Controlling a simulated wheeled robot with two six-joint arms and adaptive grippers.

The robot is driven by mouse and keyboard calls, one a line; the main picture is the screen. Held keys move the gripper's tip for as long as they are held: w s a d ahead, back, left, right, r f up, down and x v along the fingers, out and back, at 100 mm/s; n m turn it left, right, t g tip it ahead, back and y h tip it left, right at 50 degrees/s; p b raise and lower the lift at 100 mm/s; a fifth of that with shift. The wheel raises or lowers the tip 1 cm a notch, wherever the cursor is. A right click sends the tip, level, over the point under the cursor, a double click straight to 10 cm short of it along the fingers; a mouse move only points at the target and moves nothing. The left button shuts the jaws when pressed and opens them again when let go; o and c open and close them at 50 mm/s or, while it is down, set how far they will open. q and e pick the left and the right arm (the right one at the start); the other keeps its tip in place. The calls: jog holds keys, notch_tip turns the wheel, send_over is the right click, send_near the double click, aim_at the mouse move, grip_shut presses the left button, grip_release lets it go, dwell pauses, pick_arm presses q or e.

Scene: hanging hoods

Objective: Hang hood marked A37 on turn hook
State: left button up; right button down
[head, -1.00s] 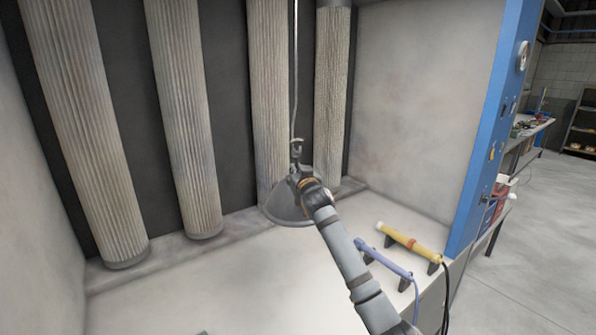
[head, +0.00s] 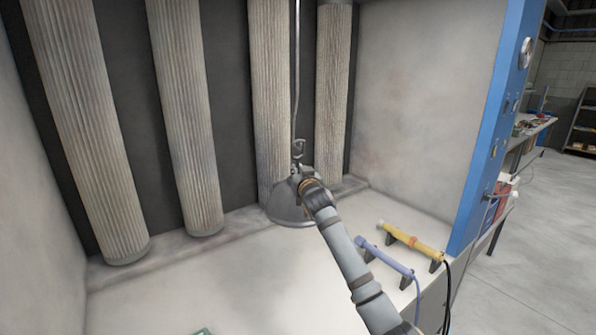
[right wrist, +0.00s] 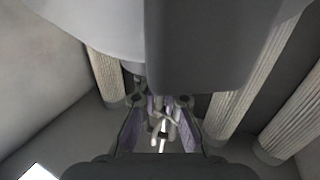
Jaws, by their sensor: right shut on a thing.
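A grey metal hood (head: 287,213), a bell-shaped dome with its rim down, hangs in the air or rests low in front of the pleated filter columns; I cannot tell which. The turn hook (head: 298,148) hangs on a thin rod from above, right at the top of the hood. Whether the hood's eye is on the hook is too small to tell. My right gripper (head: 306,186) is shut on the hood near its top. Its fingers (right wrist: 160,122) also show in the right wrist view. No A37 mark is readable. My left gripper is not in view.
A blue-purple torch (head: 385,257) and a yellow torch (head: 412,241) lie on stands on the booth floor to the right. Tall filter columns (head: 185,130) line the back. A blue post (head: 490,140) edges the booth.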

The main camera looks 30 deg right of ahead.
jog(key=shift+f+b, duration=0.35)
jog(key=shift+f, duration=0.2)
jog(key=c, duration=1.4)
grip_release()
jog(key=shift+f, duration=0.1)
jog(key=v, duration=1.2)
